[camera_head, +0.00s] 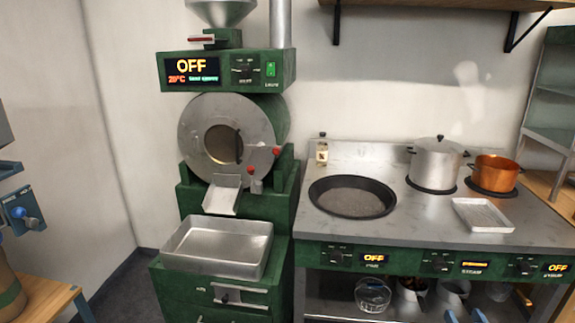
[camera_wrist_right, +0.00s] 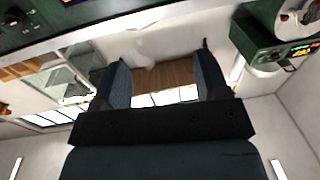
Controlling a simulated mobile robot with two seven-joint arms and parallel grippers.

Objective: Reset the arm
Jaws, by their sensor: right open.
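My right gripper (camera_wrist_right: 162,70) shows in the right wrist view with its two dark fingers spread apart. Nothing is between them. The rest of the right arm is out of the head view. My left gripper is not in view.
The green roaster (camera_head: 225,253) with a metal tray (camera_head: 217,248) stands at centre left. The steel counter (camera_head: 420,218) at right holds a black pan (camera_head: 352,197), a steel pot (camera_head: 436,163), a copper pot (camera_head: 496,172) and a shallow tray (camera_head: 482,215). Bowls sit below.

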